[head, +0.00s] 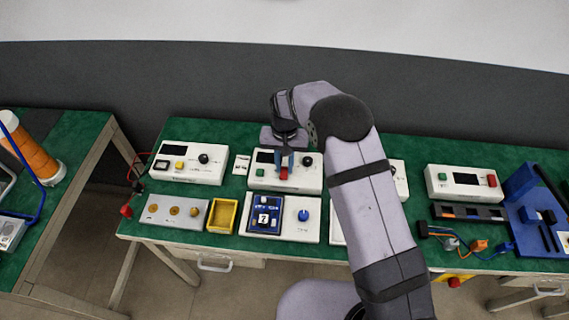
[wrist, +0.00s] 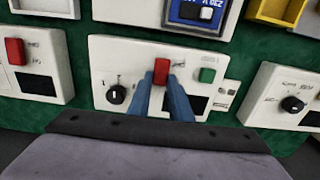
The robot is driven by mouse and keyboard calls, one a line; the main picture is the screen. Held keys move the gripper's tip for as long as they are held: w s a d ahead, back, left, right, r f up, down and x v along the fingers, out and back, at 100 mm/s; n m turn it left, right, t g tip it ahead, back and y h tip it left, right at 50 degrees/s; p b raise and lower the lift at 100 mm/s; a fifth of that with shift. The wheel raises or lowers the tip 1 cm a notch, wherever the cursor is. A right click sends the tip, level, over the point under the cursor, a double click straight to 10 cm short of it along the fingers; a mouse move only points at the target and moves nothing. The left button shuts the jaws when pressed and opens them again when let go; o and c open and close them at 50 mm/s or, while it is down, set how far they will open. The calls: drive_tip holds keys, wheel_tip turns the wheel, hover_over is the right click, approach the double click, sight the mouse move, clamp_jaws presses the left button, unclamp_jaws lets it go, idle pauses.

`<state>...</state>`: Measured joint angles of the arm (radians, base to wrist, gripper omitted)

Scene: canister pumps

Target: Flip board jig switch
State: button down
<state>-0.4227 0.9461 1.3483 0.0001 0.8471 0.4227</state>
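The board jig is a white panel (head: 281,228) with a blue board (head: 264,221) marked with a small symbol and a blue knob (head: 303,215). Its blue board shows at the top of the wrist view (wrist: 197,12). Behind the jig is a white control box (head: 312,180) with a green button (wrist: 207,75), black knob (wrist: 116,95), dark display and red switch (wrist: 161,70). My gripper (head: 284,168) points down over this box, its two blue fingers a narrow gap apart with the red switch at their tips (wrist: 160,80). Whether they touch it is unclear.
Similar boxes stand at left (head: 188,163) and right (head: 466,186). A yellow bin (head: 223,214) and a grey panel (head: 174,212) with several round buttons are left of the jig. My arm covers part of the bench on the right. Green surface (head: 230,131) is free behind the boxes.

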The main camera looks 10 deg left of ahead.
sight(284, 173)
drive_tip(key=shift+s+t+b, duration=0.1)
drive_tip(key=shift+t+b, duration=0.2)
drive_tip(key=shift+s+r+t+b, duration=0.1)
drive_tip(key=shift+t+b, duration=0.25)
drive_tip(key=shift+t, duration=0.15)
drive_tip(key=c, duration=1.6)
unclamp_jaws()
drive_tip(key=shift+s+r+b, duration=0.2)
drive_tip(key=shift+r+b, duration=0.15)
drive_tip(key=shift+r, duration=0.85)
drive_tip(key=shift+s+r+b, duration=0.15)
drive_tip(key=shift+r+b, duration=0.15)
drive_tip(key=shift+r, duration=0.95)
drive_tip(key=shift+s+r+b, duration=0.2)
drive_tip(key=shift+r+b, duration=0.15)
drive_tip(key=shift+r, duration=0.85)
